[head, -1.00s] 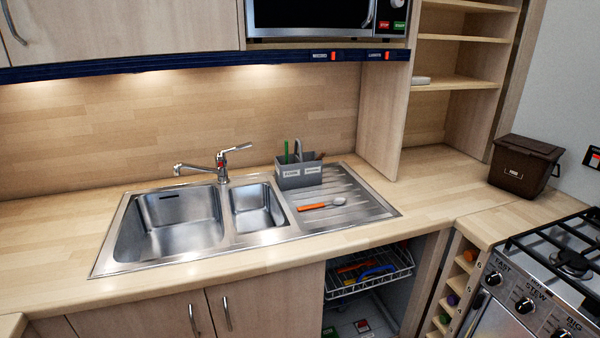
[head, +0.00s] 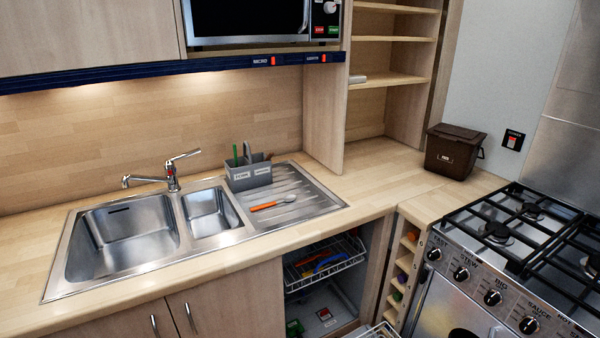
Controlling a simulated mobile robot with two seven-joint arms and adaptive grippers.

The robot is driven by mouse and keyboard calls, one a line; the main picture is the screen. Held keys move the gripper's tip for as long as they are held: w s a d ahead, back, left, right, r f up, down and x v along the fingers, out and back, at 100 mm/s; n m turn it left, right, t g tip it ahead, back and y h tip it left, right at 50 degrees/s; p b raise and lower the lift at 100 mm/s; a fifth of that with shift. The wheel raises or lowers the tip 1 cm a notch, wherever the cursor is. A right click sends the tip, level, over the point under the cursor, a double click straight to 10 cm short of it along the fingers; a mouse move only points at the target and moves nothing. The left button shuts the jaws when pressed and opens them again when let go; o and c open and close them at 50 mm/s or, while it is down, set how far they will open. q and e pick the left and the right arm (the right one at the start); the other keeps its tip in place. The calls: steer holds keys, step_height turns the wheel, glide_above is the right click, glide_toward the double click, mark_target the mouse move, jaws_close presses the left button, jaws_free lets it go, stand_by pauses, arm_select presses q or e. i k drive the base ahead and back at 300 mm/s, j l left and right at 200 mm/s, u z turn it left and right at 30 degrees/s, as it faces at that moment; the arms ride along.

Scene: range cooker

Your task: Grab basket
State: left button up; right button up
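A white wire basket (head: 326,262) sits on the upper level of the open cupboard below the worktop, right of the sink. It holds a blue item and some orange and red items. A second wire basket (head: 376,331) shows only partly at the bottom edge of the head view, lower and nearer. A grey caddy (head: 248,175) with a handle and compartments stands on the drainboard, with a green item upright in it. Which of these the task's basket is, I cannot tell. Neither of my grippers is in the head view.
A steel sink (head: 130,232) is set in the wooden worktop (head: 375,170). An orange-handled utensil (head: 272,204) lies on the drainboard. A brown bin (head: 452,151) stands at the back right corner. The gas cooker (head: 500,270) fills the right side. A narrow rack (head: 402,266) stands beside the cupboard.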

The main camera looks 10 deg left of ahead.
mark_target(252, 172)
steer(key=i+j+z, duration=0.15)
steer(key=z, duration=0.2)
steer(key=i+j+z, duration=0.15)
steer(key=j+z, duration=0.2)
